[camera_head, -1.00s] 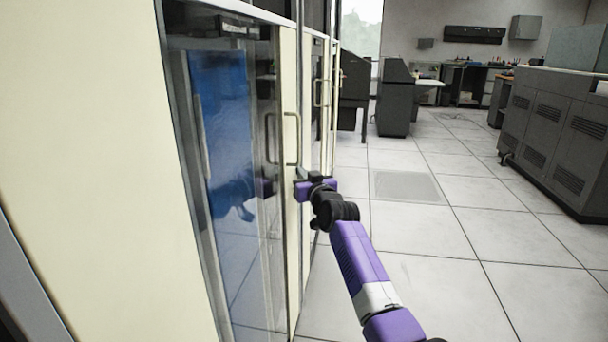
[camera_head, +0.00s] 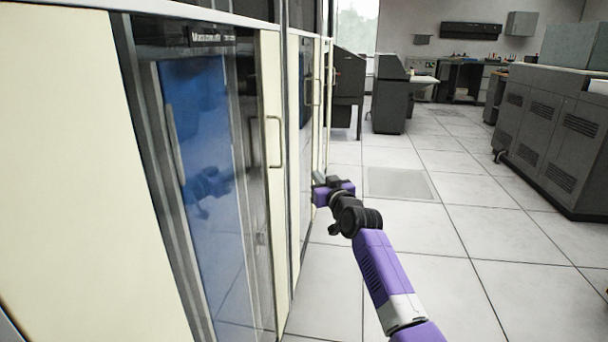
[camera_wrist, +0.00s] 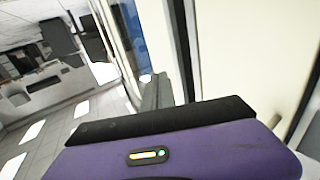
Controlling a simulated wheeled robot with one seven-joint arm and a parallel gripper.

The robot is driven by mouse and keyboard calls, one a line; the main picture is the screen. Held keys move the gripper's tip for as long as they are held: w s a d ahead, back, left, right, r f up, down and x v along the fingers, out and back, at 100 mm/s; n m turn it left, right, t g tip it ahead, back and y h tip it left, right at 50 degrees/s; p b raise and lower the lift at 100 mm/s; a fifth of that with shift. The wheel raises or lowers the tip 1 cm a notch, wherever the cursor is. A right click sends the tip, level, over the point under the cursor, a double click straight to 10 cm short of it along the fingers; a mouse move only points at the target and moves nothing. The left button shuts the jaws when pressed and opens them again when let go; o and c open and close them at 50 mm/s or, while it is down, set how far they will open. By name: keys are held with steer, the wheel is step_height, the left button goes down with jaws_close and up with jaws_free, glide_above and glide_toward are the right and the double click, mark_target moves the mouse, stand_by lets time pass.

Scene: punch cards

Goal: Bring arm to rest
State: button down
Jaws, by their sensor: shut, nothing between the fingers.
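My purple and black arm reaches forward from the lower right in the head view. My gripper (camera_head: 318,190) is at its far end, in front of the cream and glass cabinet row and to the right of the nearest door handle. In the wrist view the gripper's dark fingers (camera_wrist: 158,90) show together beyond the purple housing, with nothing between them. The nearest glass cabinet door (camera_head: 200,150) is closed, and my arm is reflected in its blue pane.
The cabinet's metal handle (camera_head: 277,142) sticks out left of my gripper. Grey vented machines (camera_head: 550,130) stand at the right, and dark consoles (camera_head: 392,95) stand farther back. The tiled floor (camera_head: 480,235) between them is clear.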

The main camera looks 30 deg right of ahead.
steer(key=s+d+r+m+t+h, duration=0.1)
steer(key=s+d+r+t, duration=0.1)
steer(key=s+d+r, duration=0.3)
steer(key=s+a+f, duration=0.5)
steer(key=s+a, duration=0.2)
steer(key=s, duration=0.3)
steer(key=s+a+f+m, duration=0.1)
steer(key=s+a+f, duration=0.5)
steer(key=s, duration=0.4)
steer(key=s+a+f, duration=0.4)
steer(key=s+a, duration=0.4)
steer(key=s, duration=0.2)
steer(key=s+a+f+n+g+y, duration=0.1)
steer(key=s+a+g, duration=0.15)
steer(key=s, duration=0.75)
steer(key=s+a+f+n+g+y, duration=0.15)
steer(key=s+a, duration=0.25)
steer(key=s, duration=0.6)
steer(key=s+a+n+g+y, duration=0.1)
steer(key=s+a+n+y, duration=0.15)
steer(key=s, duration=0.75)
step_height(320, 180, up, 29)
steer(key=p, duration=3)
steer(key=shift+w+a+r+m+h, duration=0.2)
steer(key=shift+w+a+m+h, duration=0.1)
steer(key=shift+a+m, duration=0.1)
